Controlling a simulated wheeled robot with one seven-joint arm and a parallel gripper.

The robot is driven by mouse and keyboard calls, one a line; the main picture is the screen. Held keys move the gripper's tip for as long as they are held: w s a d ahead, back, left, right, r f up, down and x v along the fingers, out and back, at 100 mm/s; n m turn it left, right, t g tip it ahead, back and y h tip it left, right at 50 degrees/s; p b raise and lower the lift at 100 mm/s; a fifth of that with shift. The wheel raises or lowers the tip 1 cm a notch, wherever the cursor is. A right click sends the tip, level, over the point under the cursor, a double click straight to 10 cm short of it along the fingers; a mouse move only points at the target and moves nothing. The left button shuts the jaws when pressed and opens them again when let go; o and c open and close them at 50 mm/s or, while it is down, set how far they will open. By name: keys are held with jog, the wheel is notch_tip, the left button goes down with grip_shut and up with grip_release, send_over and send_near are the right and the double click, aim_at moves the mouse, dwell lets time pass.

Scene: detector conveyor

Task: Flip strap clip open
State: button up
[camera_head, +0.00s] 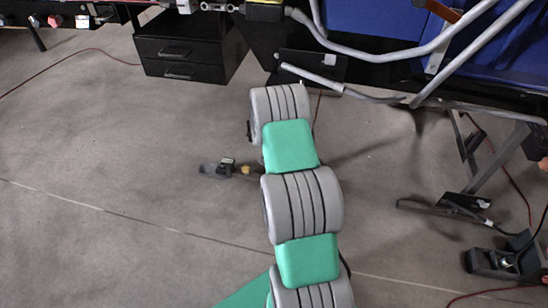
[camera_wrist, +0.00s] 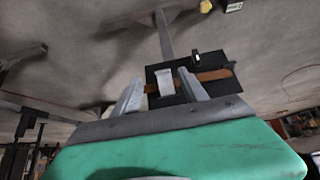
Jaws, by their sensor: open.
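In the wrist view a brown strap (camera_wrist: 216,75) runs across a black plate (camera_wrist: 192,66). A small whitish piece (camera_wrist: 164,83), apparently the strap clip, stands over the strap near the plate's left part. Its exact state, open or closed, is too small to tell. My gripper (camera_wrist: 160,73) is open, with one grey finger on each side of the whitish piece. Whether the fingers touch it cannot be told.
Bent grey tubes (camera_head: 375,55) and a blue panel (camera_head: 375,16) fill the upper right of the head view. A black drawer unit (camera_head: 182,58) stands at upper left. Dark stand feet (camera_head: 450,207) lie at right. The floor at left is mostly open.

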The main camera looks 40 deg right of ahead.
jog(key=s+a, duration=0.5)
jog(key=a, duration=0.1)
jog(key=shift+s+a+p, duration=0.3)
jog(key=shift+s+a, duration=0.1)
jog(key=shift+r, duration=0.1)
